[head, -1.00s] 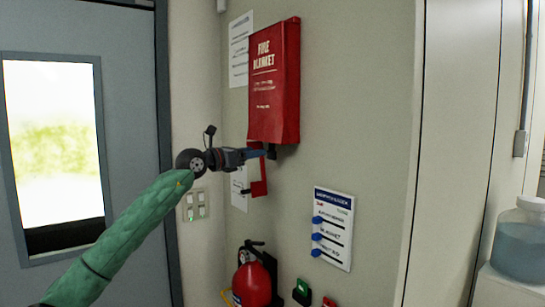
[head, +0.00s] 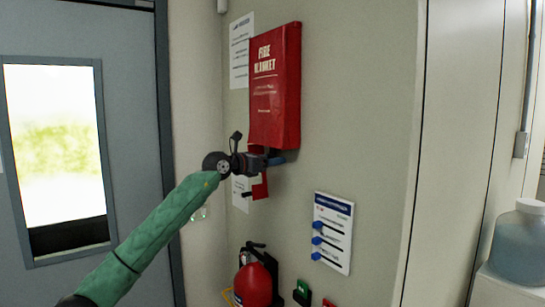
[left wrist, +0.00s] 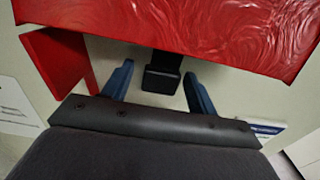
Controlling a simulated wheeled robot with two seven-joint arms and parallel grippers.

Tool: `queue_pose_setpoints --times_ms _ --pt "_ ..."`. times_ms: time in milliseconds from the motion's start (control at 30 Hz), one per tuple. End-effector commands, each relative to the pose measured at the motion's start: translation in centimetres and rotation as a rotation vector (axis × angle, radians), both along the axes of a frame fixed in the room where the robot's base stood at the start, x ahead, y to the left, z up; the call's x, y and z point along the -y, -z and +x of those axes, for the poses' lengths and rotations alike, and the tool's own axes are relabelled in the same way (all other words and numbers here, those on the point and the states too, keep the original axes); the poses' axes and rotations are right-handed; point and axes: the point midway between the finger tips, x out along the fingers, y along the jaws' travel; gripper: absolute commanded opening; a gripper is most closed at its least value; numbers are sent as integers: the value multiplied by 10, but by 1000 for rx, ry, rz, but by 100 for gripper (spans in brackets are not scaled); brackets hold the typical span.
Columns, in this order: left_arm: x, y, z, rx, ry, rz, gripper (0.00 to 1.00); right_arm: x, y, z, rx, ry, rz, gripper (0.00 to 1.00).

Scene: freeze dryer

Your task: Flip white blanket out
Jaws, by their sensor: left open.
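The red fire blanket case (head: 274,85) hangs on the wall in the head view. Its underside (left wrist: 200,25) fills the top of the left wrist view. A black tab (left wrist: 162,72) hangs below the case. My left gripper (head: 279,159) is just beneath the case. In the left wrist view the left gripper (left wrist: 158,80) is open, with one blue finger on each side of the tab and gaps visible beside it. No white blanket shows in any view. My right gripper is not in view.
A lower red flap or panel (left wrist: 62,62) is left of the gripper. A fire extinguisher (head: 254,280) stands below, and a white board with blue knobs (head: 333,232) is on the wall at right. A door (head: 130,130) is at left, a water jug (head: 520,245) at far right.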

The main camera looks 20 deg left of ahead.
Motion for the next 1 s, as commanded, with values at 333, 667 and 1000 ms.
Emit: queue_pose_setpoints --times_ms 333,667,1000 --pt "4 0 5 1 0 1 58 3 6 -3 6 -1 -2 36" --pt "4 0 5 0 0 0 15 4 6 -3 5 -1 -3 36" --pt "4 11 5 -1 0 1 0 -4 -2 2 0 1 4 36"
